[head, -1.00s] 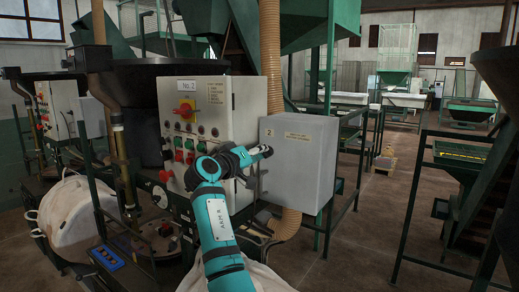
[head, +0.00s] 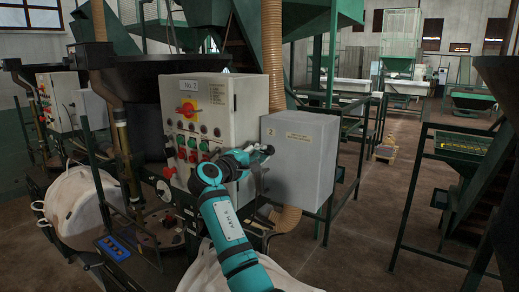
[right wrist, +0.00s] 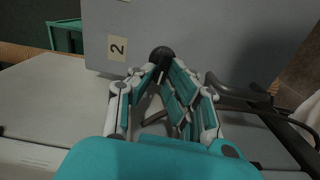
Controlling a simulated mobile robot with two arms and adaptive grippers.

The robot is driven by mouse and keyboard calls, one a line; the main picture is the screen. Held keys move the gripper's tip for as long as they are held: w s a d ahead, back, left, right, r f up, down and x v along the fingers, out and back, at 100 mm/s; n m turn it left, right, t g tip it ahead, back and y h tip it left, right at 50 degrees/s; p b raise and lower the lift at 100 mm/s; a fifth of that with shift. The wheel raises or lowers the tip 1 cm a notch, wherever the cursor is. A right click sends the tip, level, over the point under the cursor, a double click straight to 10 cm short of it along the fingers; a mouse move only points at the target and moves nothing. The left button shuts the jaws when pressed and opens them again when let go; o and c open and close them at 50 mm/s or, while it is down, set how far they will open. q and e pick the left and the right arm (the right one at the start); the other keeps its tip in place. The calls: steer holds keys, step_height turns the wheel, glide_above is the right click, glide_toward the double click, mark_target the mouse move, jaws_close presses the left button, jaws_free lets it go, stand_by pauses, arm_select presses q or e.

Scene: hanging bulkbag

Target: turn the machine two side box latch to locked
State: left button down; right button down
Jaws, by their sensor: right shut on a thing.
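The machine two side box (head: 305,165) is a grey box marked "2", right of the No. 2 control cabinet. It also fills the upper part of the right wrist view (right wrist: 225,40). A dark round knob, which looks like the latch (right wrist: 162,57), stands at the box's front. My right gripper (head: 264,153) is at the left front face of the box. In the right wrist view its fingers (right wrist: 166,72) close together around the knob's lower side. The latch's angle is hard to tell behind the fingers. My left gripper is not in view.
The control cabinet (head: 240,105) with a red-and-yellow switch (head: 187,109) and buttons stands just left of the box. A ribbed hose (head: 273,60) runs behind it. A white bag (head: 80,210) is at the left. Open floor (head: 350,240) lies to the right.

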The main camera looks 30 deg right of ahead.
steer(key=shift+n, duration=0.5)
steer(key=c, duration=1.4)
jaws_free()
steer(key=shift+o, duration=0.2)
steer(key=v, duration=1.2)
steer(key=shift+f, duration=0.2)
